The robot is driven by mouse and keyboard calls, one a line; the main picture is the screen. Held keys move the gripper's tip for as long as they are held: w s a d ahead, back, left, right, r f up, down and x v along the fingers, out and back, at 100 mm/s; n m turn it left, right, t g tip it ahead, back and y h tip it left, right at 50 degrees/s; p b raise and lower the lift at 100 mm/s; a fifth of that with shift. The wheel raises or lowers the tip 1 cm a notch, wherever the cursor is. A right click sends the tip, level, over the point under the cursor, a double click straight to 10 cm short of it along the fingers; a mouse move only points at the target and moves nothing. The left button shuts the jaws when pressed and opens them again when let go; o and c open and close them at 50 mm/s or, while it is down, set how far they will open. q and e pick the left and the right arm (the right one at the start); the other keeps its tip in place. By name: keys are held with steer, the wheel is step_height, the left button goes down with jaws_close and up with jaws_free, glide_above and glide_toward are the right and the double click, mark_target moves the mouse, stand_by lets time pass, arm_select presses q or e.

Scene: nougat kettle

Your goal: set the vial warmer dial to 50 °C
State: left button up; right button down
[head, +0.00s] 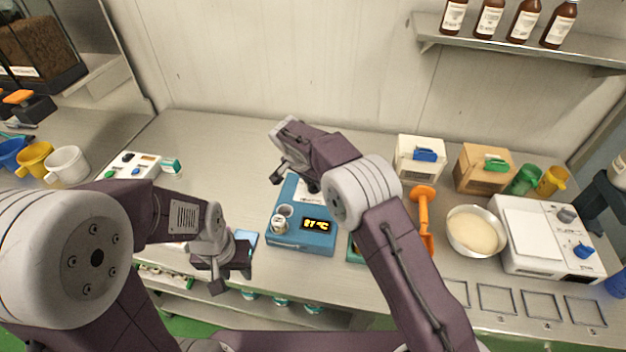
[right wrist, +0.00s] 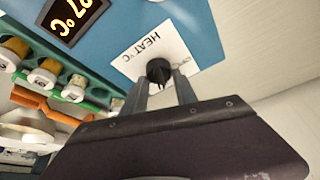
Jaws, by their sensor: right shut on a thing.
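The blue vial warmer (head: 285,240) stands on the bench in the middle of the head view. Its lit display (head: 317,225) shows orange digits in °C that look like 87, but I cannot read them surely. In the right wrist view the black dial (right wrist: 159,72) sits on a white plate (right wrist: 137,50) marked HEAT °C. My right gripper (right wrist: 160,92) is shut on the dial, one finger on each side. In the head view my right gripper (head: 294,182) is over the warmer's back and hides the dial. My left gripper (head: 231,280) is open and empty, left of the warmer near the bench's front edge.
A vial with a pale cap (head: 279,224) stands in the warmer. A white button panel (head: 132,166) is at left.

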stand_by(0.3)
steer(key=c, duration=1)
jaws_free()
steer(key=shift+r, duration=0.1)
steer(key=v, duration=0.9)
steer(key=shift+b, duration=0.35)
